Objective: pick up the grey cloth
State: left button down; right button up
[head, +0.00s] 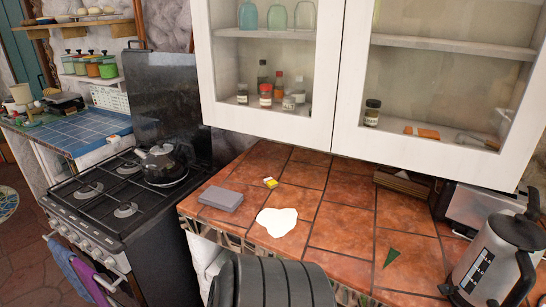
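A grey rectangular slab (221,199), which looks like the folded grey cloth, lies flat on the terracotta-tiled counter (345,190). It is near the counter's left end, close to the front edge. Nothing covers it and nothing touches it from above. Neither of my grippers shows in the head view. A dark ribbed part and a white part at the bottom edge look like pieces of my own body, and they hide some of the counter's front edge.
A white flat patch (277,221) lies right of the slab, with a small yellow item (270,182) behind. A green triangular piece (391,257) and a kettle (494,262) are at right. Glass-door cabinets (330,70) overhang the counter. A stove (110,195) stands left.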

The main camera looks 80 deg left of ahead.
aim_at(224, 199)
jog(key=u, duration=3.1)
jog(key=i+j+z, duration=0.1)
jog(key=i+j, duration=0.2)
